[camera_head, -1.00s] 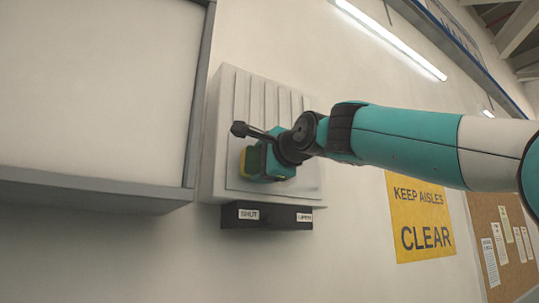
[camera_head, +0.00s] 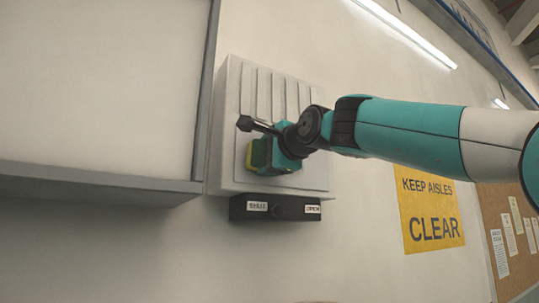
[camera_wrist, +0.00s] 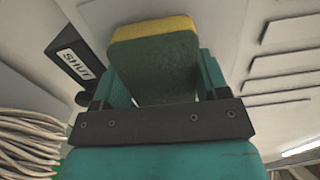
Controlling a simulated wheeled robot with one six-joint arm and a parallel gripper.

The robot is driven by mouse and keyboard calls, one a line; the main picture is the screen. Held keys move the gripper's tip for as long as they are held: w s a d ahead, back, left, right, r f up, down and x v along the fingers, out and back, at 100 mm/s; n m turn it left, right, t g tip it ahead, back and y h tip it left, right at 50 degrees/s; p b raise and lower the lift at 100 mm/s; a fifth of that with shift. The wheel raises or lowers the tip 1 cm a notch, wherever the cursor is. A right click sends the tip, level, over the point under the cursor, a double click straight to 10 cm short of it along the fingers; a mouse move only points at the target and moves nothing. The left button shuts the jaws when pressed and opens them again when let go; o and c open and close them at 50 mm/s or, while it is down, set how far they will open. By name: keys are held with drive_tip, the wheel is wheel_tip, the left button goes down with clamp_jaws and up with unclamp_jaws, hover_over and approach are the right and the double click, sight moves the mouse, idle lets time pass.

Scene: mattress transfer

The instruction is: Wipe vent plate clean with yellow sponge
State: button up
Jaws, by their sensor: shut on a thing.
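The vent plate (camera_head: 232,155) is a pale box on the wall with raised vertical slats; its ribbed face also shows in the wrist view (camera_wrist: 225,30). My gripper (camera_head: 268,155) is in front of its lower middle part, shut on the sponge (camera_head: 248,153). The sponge is yellow on one side and dark green on the other; it shows large between the fingers in the wrist view (camera_wrist: 155,60). Its yellow side faces the plate. Whether it touches the plate is hard to tell. The gripper and wrist hide part of the plate's face.
A black box (camera_head: 274,208) labelled SHUT and OPEN sits just under the plate. A grey-edged cabinet (camera_head: 95,180) stands out close on the left. A yellow sign (camera_head: 430,210) and a cork board (camera_head: 510,230) are on the wall at right. A pale cable bundle (camera_wrist: 30,140) shows in the wrist view.

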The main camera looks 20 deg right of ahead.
sight(311, 169)
drive_tip(key=shift+w+a+p, duration=0.1)
drive_tip(key=shift+w+p, duration=0.2)
drive_tip(key=shift+w, duration=0.35)
drive_tip(key=shift+w+d, duration=0.15)
drive_tip(key=shift+d, duration=0.8)
drive_tip(key=shift+w+d, duration=0.1)
drive_tip(key=shift+d, duration=0.85)
drive_tip(key=shift+w+d+p, duration=0.3)
drive_tip(key=shift+d, duration=0.95)
drive_tip(key=shift+w+d+p, duration=0.25)
drive_tip(key=shift+d+p, duration=0.05)
drive_tip(key=shift+d, duration=0.9)
drive_tip(key=shift+w+d+p, duration=0.3)
drive_tip(key=shift+d, duration=0.95)
drive_tip(key=shift+w+d+r+p, duration=0.15)
drive_tip(key=shift+d+p, duration=0.25)
drive_tip(key=shift+d, duration=0.35)
drive_tip(key=shift+w+d+f+p, duration=0.15)
drive_tip(key=shift+d+p, duration=0.2)
drive_tip(key=shift+d, duration=0.35)
drive_tip(key=shift+w+d+f, duration=0.1)
drive_tip(key=shift+d, duration=0.35)
